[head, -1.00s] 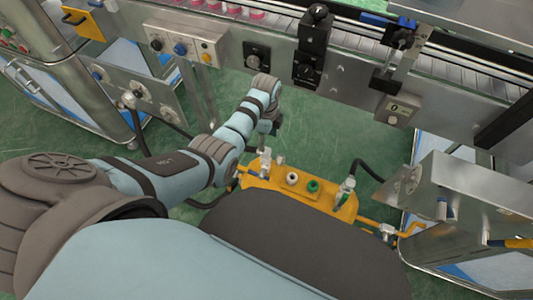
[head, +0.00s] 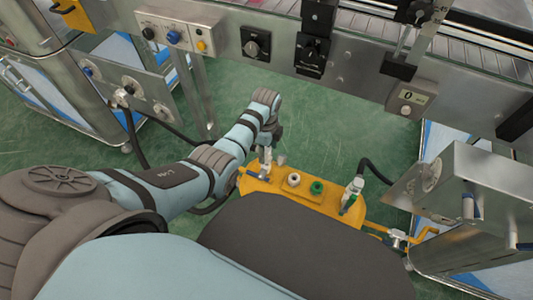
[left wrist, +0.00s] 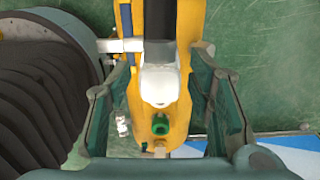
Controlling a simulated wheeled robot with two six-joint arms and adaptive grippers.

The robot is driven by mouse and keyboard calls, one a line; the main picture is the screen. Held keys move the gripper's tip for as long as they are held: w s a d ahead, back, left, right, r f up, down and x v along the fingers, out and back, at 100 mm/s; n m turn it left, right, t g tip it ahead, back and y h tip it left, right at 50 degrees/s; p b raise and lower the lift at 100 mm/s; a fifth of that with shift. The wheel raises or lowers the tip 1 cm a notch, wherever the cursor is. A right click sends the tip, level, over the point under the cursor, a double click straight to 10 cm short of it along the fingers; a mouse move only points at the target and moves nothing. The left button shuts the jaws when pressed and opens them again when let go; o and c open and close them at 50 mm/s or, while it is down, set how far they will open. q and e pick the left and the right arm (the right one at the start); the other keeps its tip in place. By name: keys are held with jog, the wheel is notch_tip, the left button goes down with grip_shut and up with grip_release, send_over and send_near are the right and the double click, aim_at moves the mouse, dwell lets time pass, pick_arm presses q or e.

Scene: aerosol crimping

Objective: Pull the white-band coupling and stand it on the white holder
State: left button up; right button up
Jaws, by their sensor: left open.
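A yellow tray (head: 328,206) stands low in front of me. In the head view, a silver coupling (head: 265,163) stands at its left end, a white holder (head: 293,180) right of it, then a green holder (head: 317,187). A green-marked coupling (head: 352,192) with a black hose is at the right. My left gripper (head: 274,144) is above the left end, mostly hidden by its wrist. In the left wrist view, its open fingers (left wrist: 160,98) flank a white rounded piece (left wrist: 160,86), apart from it. My right gripper is not visible.
A steel conveyor frame (head: 360,85) with knobs runs behind the tray. A steel box (head: 450,190) stands close on the right. A black hose (head: 375,170) arches behind the green-marked coupling. Green floor (head: 330,125) is open between tray and conveyor.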

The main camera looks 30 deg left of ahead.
pick_arm(q)
jog(key=shift+r+p, duration=0.1)
jog(key=shift+p, duration=0.45)
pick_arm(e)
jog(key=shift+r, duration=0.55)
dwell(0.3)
pick_arm(q)
jog(key=shift+c, duration=0.6)
grip_shut()
jog(key=shift+r+p, duration=3)
jog(key=shift+p, duration=0.45)
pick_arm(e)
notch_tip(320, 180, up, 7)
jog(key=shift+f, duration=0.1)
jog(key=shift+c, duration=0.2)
